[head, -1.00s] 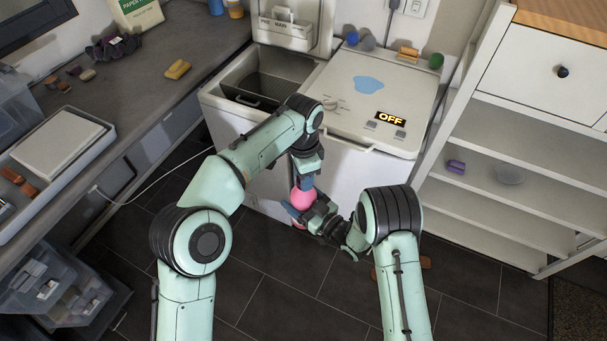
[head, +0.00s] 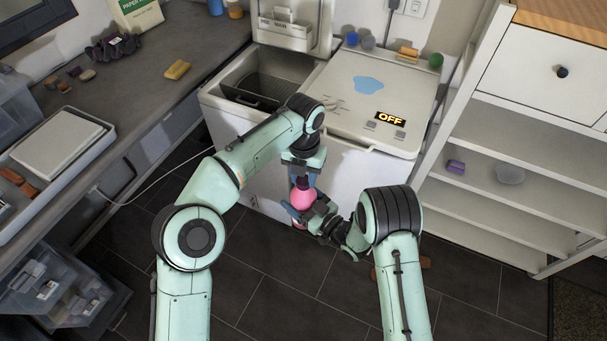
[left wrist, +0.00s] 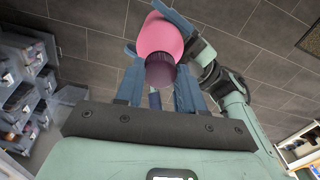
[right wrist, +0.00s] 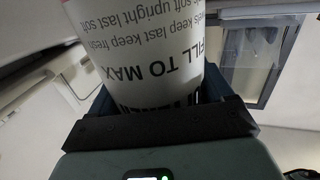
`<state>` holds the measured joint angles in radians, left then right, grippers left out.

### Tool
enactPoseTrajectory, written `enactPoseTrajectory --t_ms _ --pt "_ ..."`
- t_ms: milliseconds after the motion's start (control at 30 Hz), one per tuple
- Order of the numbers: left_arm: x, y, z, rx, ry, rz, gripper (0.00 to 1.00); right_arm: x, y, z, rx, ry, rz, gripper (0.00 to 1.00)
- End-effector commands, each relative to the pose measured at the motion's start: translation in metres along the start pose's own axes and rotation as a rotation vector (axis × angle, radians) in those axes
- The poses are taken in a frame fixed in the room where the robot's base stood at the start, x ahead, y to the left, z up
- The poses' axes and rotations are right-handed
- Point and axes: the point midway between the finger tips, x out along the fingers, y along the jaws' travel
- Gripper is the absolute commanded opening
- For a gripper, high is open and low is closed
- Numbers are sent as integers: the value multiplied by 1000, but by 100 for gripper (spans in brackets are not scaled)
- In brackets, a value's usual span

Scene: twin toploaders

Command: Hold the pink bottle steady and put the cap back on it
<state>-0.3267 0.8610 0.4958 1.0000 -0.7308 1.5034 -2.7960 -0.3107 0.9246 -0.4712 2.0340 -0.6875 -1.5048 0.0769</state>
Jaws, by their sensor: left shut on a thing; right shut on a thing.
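The pink bottle (head: 304,198) stands roughly upright in front of the white washer. My right gripper (head: 309,211) is shut around its body. The right wrist view shows the bottle's white printed side (right wrist: 150,45) between the fingers. The dark purple cap (left wrist: 161,75) is between the fingers of my left gripper (left wrist: 160,90), which is shut on it. The cap also shows above the bottle in the head view (head: 302,183). It is in line with the pink top and appears to touch it; I cannot tell whether it is seated. The fingers hide part of it.
The twin-tub washer (head: 376,92) stands right behind the bottle, its left lid open. A grey counter (head: 150,95) runs along the left. An open white shelf unit (head: 500,200) stands at the right. The dark tiled floor (head: 270,290) in front is mostly clear.

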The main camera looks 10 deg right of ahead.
Motion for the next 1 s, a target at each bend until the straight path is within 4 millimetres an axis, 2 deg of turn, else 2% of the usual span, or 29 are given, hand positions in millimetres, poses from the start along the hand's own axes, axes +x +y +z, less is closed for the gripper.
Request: enactPoseTrajectory --t_ms 100,200,500,533,600,867,1000 --pt "0 1 0 164 -1 -1 10 0 0 -1 -1 4 -2 0" --pt "0 0 0 231 -2 1 10 0 -1 -1 -1 4 -2 0" --pt "-1 0 1 243 -3 2 10 0 -1 -1 -1 4 -2 0" --pt "-1 0 1 243 -3 2 48 0 -1 -1 -1 4 -2 0" --pt "-1 0 1 242 -3 2 63 0 -1 -1 -1 4 -2 0" --pt "-1 0 0 242 -2 1 63 1 0 -2 -1 5 -1 0" --pt "-14 -1 1 242 -5 -1 63 1 0 -2 -1 5 -1 0"
